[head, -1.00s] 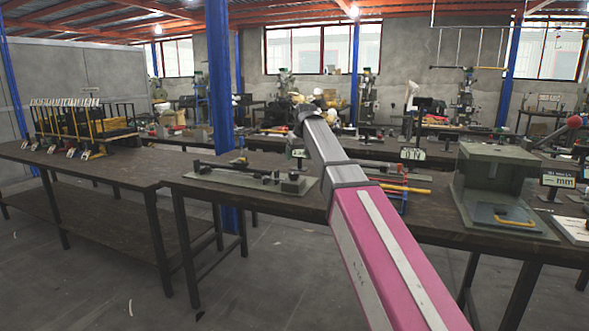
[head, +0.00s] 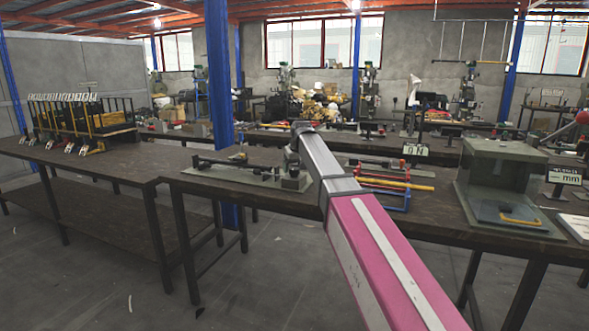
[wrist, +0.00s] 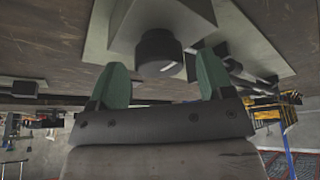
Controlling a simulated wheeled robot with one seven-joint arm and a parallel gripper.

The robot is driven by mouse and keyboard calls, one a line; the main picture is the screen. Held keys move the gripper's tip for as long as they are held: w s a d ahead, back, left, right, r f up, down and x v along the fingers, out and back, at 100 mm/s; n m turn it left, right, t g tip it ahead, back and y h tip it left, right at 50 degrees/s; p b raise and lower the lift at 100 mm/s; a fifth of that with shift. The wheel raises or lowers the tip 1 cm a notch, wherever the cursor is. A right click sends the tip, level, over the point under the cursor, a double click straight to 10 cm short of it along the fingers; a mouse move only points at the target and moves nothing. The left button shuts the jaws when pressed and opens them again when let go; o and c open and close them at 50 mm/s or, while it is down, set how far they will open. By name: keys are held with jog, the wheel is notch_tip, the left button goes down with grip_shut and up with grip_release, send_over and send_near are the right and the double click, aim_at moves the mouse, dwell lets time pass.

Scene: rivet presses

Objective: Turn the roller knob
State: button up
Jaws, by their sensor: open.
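The roller knob (wrist: 158,46) is a short dark cylinder on a light grey block (wrist: 110,12) in the wrist view. My gripper (wrist: 163,72) is open, its two green fingers spread to the left and right of the knob. The knob shows between and just beyond the fingertips; I cannot tell whether either finger touches it. In the head view, the roller device (head: 230,171) lies on a pale plate on the workbench. My arm reaches to its right end, and the gripper is hidden there.
The dark workbench (head: 420,210) also holds a rack with red, yellow and blue bars (head: 398,183) and a grey-green box-like press (head: 505,180), both right of the roller device. A left table (head: 90,160) holds a row of clamps.

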jog(key=shift+w+f, duration=0.1)
jog(key=shift+f, duration=0.15)
jog(key=c, duration=0.9)
jog(key=shift+m, duration=0.3)
jog(key=m+h, duration=0.1)
jog(key=m, duration=0.3)
jog(key=shift+a+t+h, duration=0.15)
jog(key=shift+t+h, duration=0.15)
jog(key=shift+h, duration=0.1)
jog(key=m+h, duration=0.1)
jog(key=m, duration=0.3)
jog(key=shift+h, duration=0.3)
jog(key=shift+m, duration=0.4)
